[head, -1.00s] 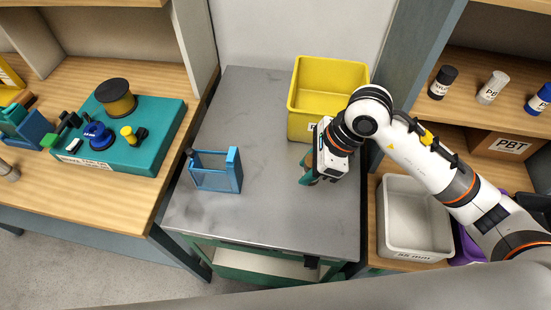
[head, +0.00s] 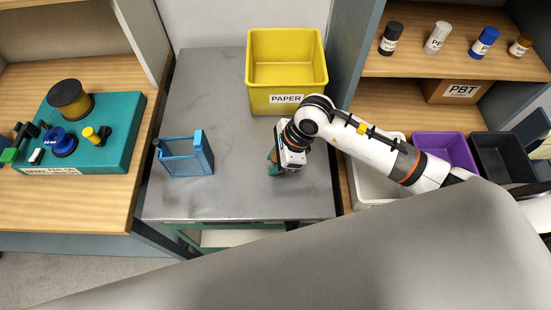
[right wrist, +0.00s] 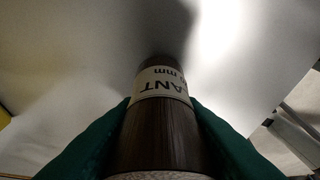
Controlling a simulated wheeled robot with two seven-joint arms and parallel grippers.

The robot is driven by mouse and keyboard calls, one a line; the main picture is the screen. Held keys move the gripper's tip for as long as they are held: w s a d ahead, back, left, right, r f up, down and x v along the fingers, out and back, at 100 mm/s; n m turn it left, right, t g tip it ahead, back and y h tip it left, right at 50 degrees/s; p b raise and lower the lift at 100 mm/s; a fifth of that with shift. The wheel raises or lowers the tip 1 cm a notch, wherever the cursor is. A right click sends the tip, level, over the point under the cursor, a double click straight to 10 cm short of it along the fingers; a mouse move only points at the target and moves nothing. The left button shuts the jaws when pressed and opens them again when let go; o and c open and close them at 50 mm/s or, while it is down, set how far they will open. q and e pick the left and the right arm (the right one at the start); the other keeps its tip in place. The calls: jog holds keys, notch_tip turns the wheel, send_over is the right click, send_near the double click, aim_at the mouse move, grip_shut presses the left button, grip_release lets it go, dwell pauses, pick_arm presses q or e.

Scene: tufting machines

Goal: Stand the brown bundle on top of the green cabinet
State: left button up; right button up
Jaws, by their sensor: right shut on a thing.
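My right gripper (head: 275,163) is over the grey top of the green cabinet (head: 230,130), in front of the yellow bin. In the right wrist view, its two green fingers are shut on a dark brown bundle (right wrist: 158,130) with a white label that partly reads "ANT" and "mm". The bundle lies between the fingers, its far end toward a pale grey surface. In the head view the gripper mostly hides the bundle, so I cannot tell whether it touches the top. The cabinet's green frame shows below its front edge. My left gripper is not in view.
A yellow bin (head: 286,100) marked PAPER stands at the back right of the top. A blue open frame (head: 184,158) stands at the left. The middle and front are clear. Several labelled bundles, one orange-brown (head: 520,46), stand on the right shelf, above grey, purple and black trays.

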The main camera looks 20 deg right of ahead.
jog(key=o, duration=0.5)
jog(key=shift+f, duration=0.15)
jog(key=o, duration=0.4)
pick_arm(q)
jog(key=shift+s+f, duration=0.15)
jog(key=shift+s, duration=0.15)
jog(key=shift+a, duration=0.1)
pick_arm(e)
jog(key=shift+r, duration=0.35)
pick_arm(q)
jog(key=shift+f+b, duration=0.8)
jog(key=shift+b, duration=0.05)
pick_arm(e)
jog(key=shift+v, duration=5.9)
